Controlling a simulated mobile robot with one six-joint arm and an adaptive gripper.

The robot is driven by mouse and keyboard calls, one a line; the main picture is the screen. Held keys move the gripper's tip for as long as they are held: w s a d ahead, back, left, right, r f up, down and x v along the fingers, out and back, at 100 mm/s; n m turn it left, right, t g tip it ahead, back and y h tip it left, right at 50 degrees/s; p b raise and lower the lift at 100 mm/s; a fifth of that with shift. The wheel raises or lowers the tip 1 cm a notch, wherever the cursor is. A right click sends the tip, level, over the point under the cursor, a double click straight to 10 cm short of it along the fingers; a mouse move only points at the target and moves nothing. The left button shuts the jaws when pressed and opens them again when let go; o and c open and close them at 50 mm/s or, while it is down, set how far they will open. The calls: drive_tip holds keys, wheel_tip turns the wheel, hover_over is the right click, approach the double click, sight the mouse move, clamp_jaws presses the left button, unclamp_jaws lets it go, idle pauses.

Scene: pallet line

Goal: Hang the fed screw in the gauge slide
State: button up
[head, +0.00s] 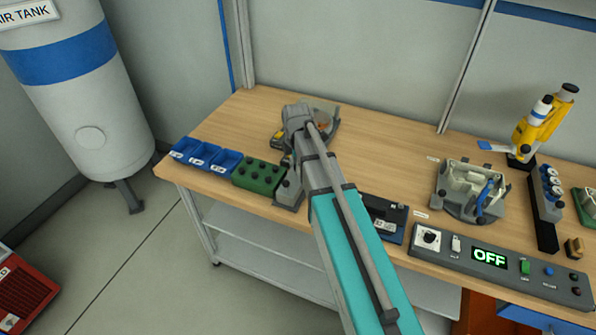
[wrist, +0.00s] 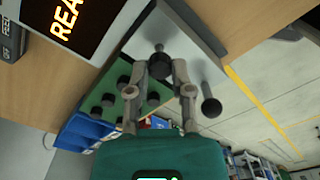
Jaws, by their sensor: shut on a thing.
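In the wrist view a screw with a dark, round head (wrist: 160,66) sits between the fingertips of my gripper (wrist: 163,72). The gripper is shut on it, and a short, thin part shows above the head. A grey metal fixture, seemingly the gauge slide (wrist: 192,40), lies right behind the screw. I cannot tell whether the screw touches it. A black knob (wrist: 210,107) on a thin stem stands beside it on the right. In the head view a grey fixture (head: 288,190) stands at the bench front, partly behind my arm. The arm hides the fingers and screw there.
A green block with several black knobs (head: 258,177) stands left of the fixture, beside blue bins (head: 205,157). A control panel reading OFF (head: 490,257) and a clamp fixture (head: 455,190) are on the right. A lit display (wrist: 70,18) is close by in the wrist view.

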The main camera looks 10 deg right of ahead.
drive_tip(key=shift+f+b, duration=0.65)
drive_tip(key=shift+f, duration=0.3)
drive_tip(key=shift+f, duration=0.2)
drive_tip(key=o, duration=0.8)
drive_tip(key=shift+r, duration=0.1)
wheel_tip(320, 180, up, 12)
drive_tip(key=p, duration=1.2)
drive_tip(key=shift+r, duration=0.15)
